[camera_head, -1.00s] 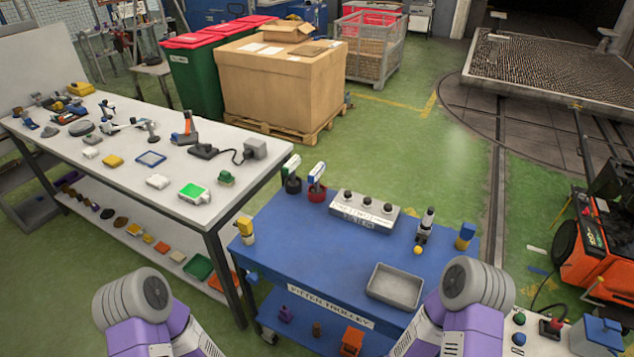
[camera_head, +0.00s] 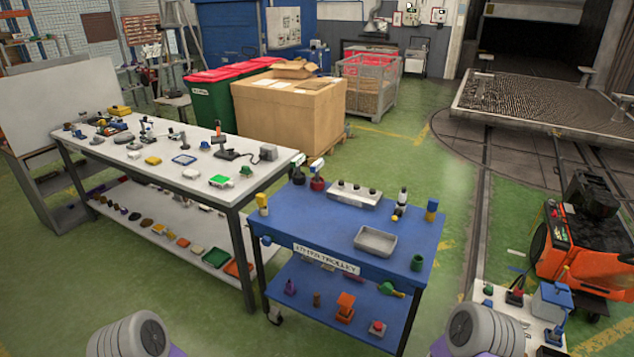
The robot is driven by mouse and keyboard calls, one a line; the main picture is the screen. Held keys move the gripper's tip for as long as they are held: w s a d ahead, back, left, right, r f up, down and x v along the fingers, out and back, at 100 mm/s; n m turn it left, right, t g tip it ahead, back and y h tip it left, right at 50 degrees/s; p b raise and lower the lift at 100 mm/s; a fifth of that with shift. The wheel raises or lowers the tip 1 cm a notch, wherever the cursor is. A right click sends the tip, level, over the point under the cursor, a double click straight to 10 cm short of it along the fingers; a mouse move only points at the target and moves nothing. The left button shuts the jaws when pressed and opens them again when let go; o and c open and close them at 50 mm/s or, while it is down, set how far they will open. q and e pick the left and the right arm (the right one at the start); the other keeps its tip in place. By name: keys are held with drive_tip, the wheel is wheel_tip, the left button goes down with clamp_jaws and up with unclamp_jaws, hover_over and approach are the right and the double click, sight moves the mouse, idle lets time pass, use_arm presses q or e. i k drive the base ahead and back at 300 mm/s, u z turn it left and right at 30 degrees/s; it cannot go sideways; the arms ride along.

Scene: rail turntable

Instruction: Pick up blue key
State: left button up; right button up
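I cannot make out a thing that is clearly a blue key. Small blue items in view are a blue and yellow block (camera_head: 431,211) at the back right of the blue trolley (camera_head: 330,228), and a small blue piece (camera_head: 267,240) at the trolley's front left corner. A blue-topped box (camera_head: 552,299) stands on the white surface at lower right. Small items on the white table (camera_head: 140,163) are too small to name surely. Parts of both my arms show at the bottom edge; neither gripper is in view.
The trolley carries a grey tray (camera_head: 375,241), a grey switch box (camera_head: 354,195) and a green cup (camera_head: 417,263). Its lower shelf holds an orange piece (camera_head: 345,307). An orange machine (camera_head: 580,250) stands at right. Green floor is free between trolley and turntable (camera_head: 540,105).

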sight(315, 168)
drive_tip(key=u, duration=0.75)
drive_tip(key=i, duration=0.8)
drive_tip(key=u, duration=0.55)
drive_tip(key=i, duration=1.15)
drive_tip(key=z, duration=0.6)
